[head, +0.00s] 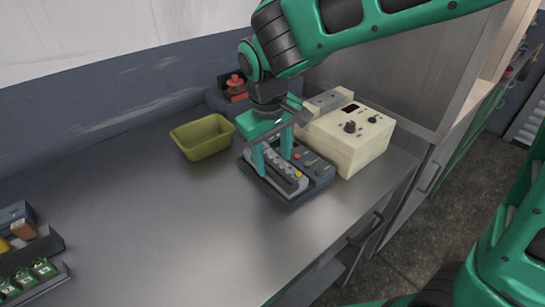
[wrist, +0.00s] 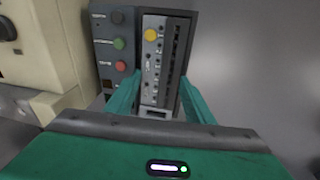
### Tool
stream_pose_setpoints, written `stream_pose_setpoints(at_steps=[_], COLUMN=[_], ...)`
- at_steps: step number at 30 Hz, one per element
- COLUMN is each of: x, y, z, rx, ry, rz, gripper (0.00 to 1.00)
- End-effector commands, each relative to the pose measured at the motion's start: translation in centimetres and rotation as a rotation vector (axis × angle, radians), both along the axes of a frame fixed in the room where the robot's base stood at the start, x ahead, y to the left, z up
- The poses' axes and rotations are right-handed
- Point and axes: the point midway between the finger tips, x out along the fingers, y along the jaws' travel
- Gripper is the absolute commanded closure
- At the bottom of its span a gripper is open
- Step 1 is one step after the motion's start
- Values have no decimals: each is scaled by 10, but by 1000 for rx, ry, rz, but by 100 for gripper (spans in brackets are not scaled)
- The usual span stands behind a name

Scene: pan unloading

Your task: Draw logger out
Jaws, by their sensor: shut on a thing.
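The logger (head: 284,178) is a grey slab-shaped unit with a yellow button and a column of small ports. It sits in a dark dock (head: 316,174) that has a panel with red and green buttons. My gripper (head: 273,160) points down over it, shut on the logger with one finger on each side. In the wrist view the logger (wrist: 153,62) lies between the teal fingers (wrist: 160,95), beside the button panel (wrist: 117,45). How far the logger sits in the dock cannot be told.
A cream instrument box (head: 352,138) with knobs stands close on the right. An olive tray (head: 203,137) is at the back left. A dark device with a red knob (head: 235,86) stands behind. Dark racks (head: 38,245) hold small items at far left. The middle counter is clear.

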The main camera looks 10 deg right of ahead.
Motion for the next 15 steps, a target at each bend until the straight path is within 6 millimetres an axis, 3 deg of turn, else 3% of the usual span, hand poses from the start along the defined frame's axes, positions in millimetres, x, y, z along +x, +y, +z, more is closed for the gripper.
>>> stream_pose_setpoints(at_steps=[11,15], x=[1,1], y=[-3,-2], z=[5,6], rx=[-3,-2], ry=[0,0], rz=[-9,-7], gripper=[81,91])
